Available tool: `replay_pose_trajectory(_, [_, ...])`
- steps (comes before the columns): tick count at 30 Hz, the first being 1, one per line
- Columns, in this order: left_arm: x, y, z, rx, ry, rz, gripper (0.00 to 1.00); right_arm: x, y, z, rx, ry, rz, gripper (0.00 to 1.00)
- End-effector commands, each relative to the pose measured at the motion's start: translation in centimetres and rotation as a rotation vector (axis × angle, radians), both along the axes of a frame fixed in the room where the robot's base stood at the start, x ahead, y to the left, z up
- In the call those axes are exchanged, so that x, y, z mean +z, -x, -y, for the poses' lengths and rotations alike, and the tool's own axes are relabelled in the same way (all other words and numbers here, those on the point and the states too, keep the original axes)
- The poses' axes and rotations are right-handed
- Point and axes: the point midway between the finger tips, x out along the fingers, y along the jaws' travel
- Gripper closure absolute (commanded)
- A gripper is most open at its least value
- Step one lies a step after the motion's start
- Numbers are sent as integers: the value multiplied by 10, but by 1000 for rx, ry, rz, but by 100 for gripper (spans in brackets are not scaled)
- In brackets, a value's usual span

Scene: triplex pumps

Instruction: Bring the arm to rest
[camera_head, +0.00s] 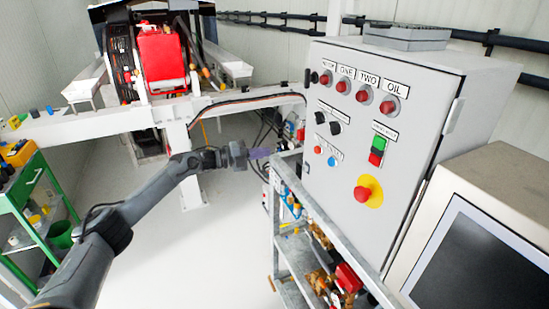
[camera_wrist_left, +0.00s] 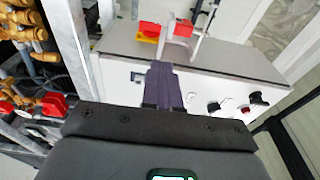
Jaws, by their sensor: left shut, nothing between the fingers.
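My left arm comes in from the lower left in the head view and reaches toward the middle. Its gripper (camera_head: 260,153) is shut and empty, with the fingertips to the left of the grey control cabinet (camera_head: 330,155) and above the white floor. In the left wrist view the closed purple-grey fingers (camera_wrist_left: 163,85) stick out in front of the dark gripper body, and a pale panel with knobs and switches lies beyond them. From these views I cannot tell how far the fingers are from that panel. My right gripper is not in view.
A metal rack with valves and pipes (camera_head: 290,262) stands below the cabinet. A monitor (camera_head: 470,265) is at the lower right. A green cart (camera_head: 30,190) with tools is at the left. A red-fronted machine (camera_head: 161,60) stands behind a white beam. The floor between cart and rack is clear.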

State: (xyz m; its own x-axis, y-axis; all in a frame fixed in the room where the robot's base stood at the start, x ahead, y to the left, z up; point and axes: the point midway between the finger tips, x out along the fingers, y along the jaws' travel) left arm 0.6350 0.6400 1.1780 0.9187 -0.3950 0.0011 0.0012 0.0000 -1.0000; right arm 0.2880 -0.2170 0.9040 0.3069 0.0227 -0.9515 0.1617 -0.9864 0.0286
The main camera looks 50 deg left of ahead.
Motion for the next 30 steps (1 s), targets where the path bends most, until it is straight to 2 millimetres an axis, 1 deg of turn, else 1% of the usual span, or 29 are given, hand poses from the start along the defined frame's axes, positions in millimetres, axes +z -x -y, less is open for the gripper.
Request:
replay_pose_trajectory(1, [0, 3, -7, 2, -1, -1, 100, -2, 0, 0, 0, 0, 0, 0])
replay_pose_trajectory(3, [-1, 7, -13, 2, -2, -1, 100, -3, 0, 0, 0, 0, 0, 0])
replay_pose_trajectory(8, [-1, 11, -20, 0, 0, -2, 100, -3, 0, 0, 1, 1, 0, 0])
replay_pose_trajectory(11, [-11, 14, -21, 0, 0, -20, 100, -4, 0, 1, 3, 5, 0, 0])
replay_pose_trajectory(14, [-38, 17, -16, -7, 10, -59, 100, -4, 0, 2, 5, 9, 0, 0])
replay_pose_trajectory(17, [-82, 20, -1, -25, 39, -115, 100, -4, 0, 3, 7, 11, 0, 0])
replay_pose_trajectory(18, [-104, 23, 8, -34, 56, -141, 100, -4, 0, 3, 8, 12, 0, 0])
replay_pose_trajectory(20, [-139, 27, 27, -57, 87, -183, 100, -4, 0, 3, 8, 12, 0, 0])
replay_pose_trajectory(21, [-163, 31, 45, -80, 110, -208, 100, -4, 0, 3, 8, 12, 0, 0])
replay_pose_trajectory(23, [-197, 38, 75, -119, 147, -242, 100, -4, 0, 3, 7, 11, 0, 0])
replay_pose_trajectory(24, [-217, 44, 97, -146, 174, -261, 100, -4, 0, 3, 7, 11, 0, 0])
replay_pose_trajectory(26, [-246, 53, 132, -185, 214, -284, 100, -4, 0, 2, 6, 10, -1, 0])
replay_pose_trajectory(27, [-264, 61, 156, -206, 241, -301, 100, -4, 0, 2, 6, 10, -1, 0])
replay_pose_trajectory(29, [-290, 73, 192, -228, 277, -329, 100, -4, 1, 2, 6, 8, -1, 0])
replay_pose_trajectory(30, [-306, 82, 216, -239, 303, -351, 100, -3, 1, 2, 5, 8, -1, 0])
